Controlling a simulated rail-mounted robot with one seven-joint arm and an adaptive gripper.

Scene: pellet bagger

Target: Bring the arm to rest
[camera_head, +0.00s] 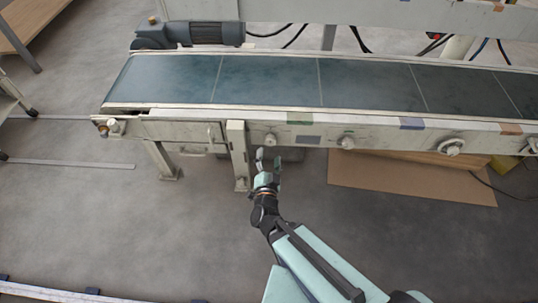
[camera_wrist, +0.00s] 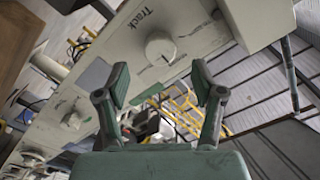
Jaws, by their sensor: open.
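My gripper (camera_head: 268,160) is at the end of my arm, in front of the conveyor's near side, close to a support leg (camera_head: 238,155). In the wrist view my gripper (camera_wrist: 160,90) shows two green fingers spread apart with nothing between them. A conveyor side panel (camera_wrist: 110,85) with a knob (camera_wrist: 160,48) marked "Track" lies just beyond the fingers. I cannot tell the exact gap to the panel, and no contact shows.
The conveyor (camera_head: 270,122) has an empty dark green belt (camera_head: 265,80) and several knobs along its near rail. A motor (camera_head: 190,34) sits at the back left. A brown board (camera_head: 410,178) lies under the right part.

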